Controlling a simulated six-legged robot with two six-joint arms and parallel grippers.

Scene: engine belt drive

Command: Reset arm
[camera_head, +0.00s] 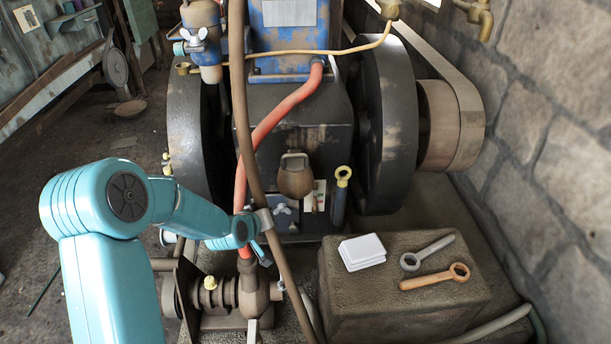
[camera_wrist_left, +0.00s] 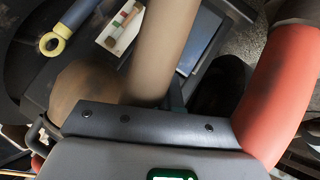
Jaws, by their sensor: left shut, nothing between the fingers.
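My left arm (camera_head: 130,200) is teal and comes in from the left in the head view. Its gripper (camera_head: 262,246) is beside the red hose (camera_head: 268,124) and the brown pipe (camera_head: 243,100), in front of the engine. The gripper is shut and empty. In the left wrist view the grey gripper housing (camera_wrist_left: 150,140) fills the bottom. The brown pipe (camera_wrist_left: 160,50) passes close in front of it, and the red hose (camera_wrist_left: 280,85) runs along the right. The fingertips are mostly hidden there. My right gripper is not in view.
Dark flywheels (camera_head: 388,130) flank the engine block, with a belt (camera_head: 445,85) at the right by the stone wall (camera_head: 550,130). A stone block (camera_head: 400,310) holds white pads (camera_head: 362,250), a grey wrench (camera_head: 428,252) and an orange wrench (camera_head: 435,277). Pipe fittings (camera_head: 252,290) stand below the gripper.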

